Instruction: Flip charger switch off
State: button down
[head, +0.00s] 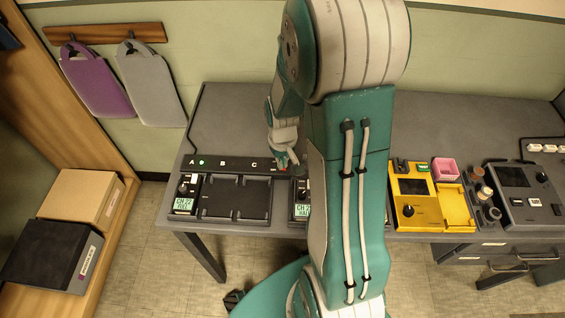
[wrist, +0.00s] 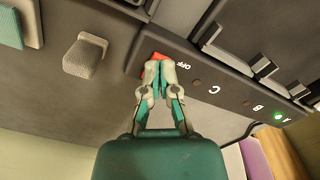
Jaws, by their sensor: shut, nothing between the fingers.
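The black charger strip (head: 237,165) lies on the grey table, marked A, B and C. A green light (wrist: 278,116) glows by A; the lamps by B and C look dark. The red switch (wrist: 150,68) sits at the strip's end beside the OFF lettering in the wrist view. My gripper (wrist: 160,67) is shut and empty, with its fingertips over the switch and partly hiding it. I cannot tell whether they press on it. In the head view, my gripper (head: 289,166) is at the right end of the strip, partly hidden by my arm.
Charging bays (head: 236,198) with small displays stand in front of the strip. A yellow device (head: 417,213), a pink box (head: 444,169) and a dark console (head: 524,196) stand to the right. A grey block (wrist: 85,56) shows in the wrist view.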

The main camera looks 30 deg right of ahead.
jog(key=shift+r, duration=3.4)
jog(key=shift+a+r, duration=0.2)
jog(key=shift+r, duration=0.25)
jog(key=s+a+r+t, duration=0.2)
jog(key=s+a+r, duration=0.3)
jog(key=r, duration=0.3)
jog(key=s+a+r+t, duration=0.3)
jog(key=s+a+r, duration=0.2)
jog(key=s+r, duration=0.2)
notch_tip(320, 180, up, 2)
jog(key=shift+s+a+n+t, duration=0.25)
jog(key=shift+s+n+t, duration=0.05)
jog(key=shift+s+n, duration=0.1)
jog(key=c, duration=1.3)
grip_release()
jog(key=shift+w, duration=0.1)
jog(key=shift+c, duration=0.2)
